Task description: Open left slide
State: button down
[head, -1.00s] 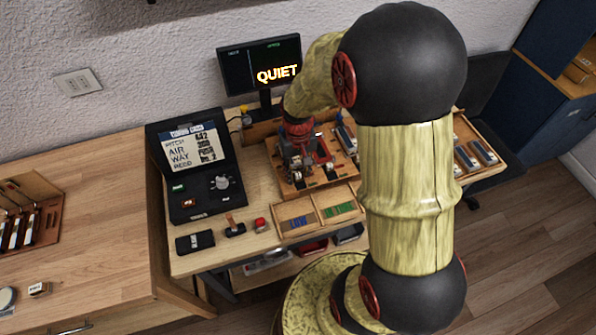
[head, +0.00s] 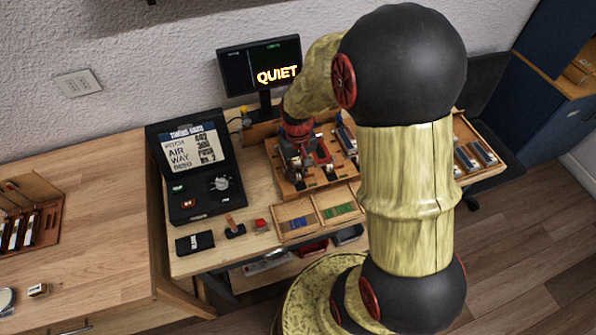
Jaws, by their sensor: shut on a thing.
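The wooden action board (head: 286,187) lies on the bench in the head view, with dark and red metal parts on it. My gripper (head: 299,178) reaches down over the left part of this board, with its fingers closed on a small part there. The fingers and wrist hide most of what they hold, so I cannot make out the left slide or how far it is open. A red part (head: 322,153) shows just right of my gripper.
A wooden tray with blue and green pieces (head: 317,208) sits in front of the board. An open black case (head: 190,205) stands to the left, and a monitor (head: 250,70) reading "QUIET" stands behind. A red button (head: 261,224) is on the bench. My arm hides much of the right side.

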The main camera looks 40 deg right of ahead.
jog(key=shift+s, duration=0.1)
dwell(0.3)
jog(key=s, duration=0.1)
jog(key=s+a+p, duration=0.1)
jog(key=s, duration=0.1)
jog(key=shift+s, duration=0.3)
jog(key=c, duration=1.8)
grip_release()
jog(key=shift+o, duration=0.2)
notch_tip(320, 180, up, 12)
jog(key=s+a+r+n+t, duration=0.1)
jog(key=s+a+r+t, duration=0.1)
jog(key=s+a+r, duration=0.2)
jog(key=s+a+r+n+t, duration=0.2)
jog(key=s+a+r+t, duration=0.1)
jog(key=a+r, duration=0.4)
notch_tip(320, 180, up, 3)
jog(key=shift+s+r+t, duration=0.15)
jog(key=shift+s+t, duration=0.15)
jog(key=shift+s, duration=0.6)
